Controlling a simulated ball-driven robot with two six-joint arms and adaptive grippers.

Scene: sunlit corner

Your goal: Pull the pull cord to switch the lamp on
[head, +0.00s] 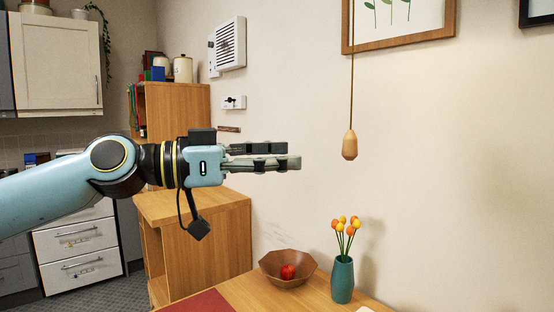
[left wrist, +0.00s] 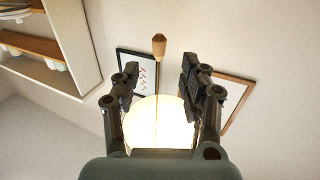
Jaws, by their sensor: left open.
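The pull cord (head: 351,85) hangs straight down at the right of centre in the head view, with a tapered wooden knob (head: 349,145) at its end. My left gripper (head: 292,156) points right toward it, open and empty, with a gap in the picture between fingertips and knob. In the left wrist view the knob (left wrist: 159,46) shows beyond the fingertips, between the two fingers. Behind the cord there is the lamp (left wrist: 150,115), a bright, pale round shape partly hidden by the gripper. My right gripper is out of view.
Below the knob, a wooden table (head: 235,290) carries a brown bowl (head: 272,278) with a red apple and a teal vase (head: 342,281) of orange and yellow flowers. A framed picture (head: 400,42) hangs on the wall. The air around the knob looks clear.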

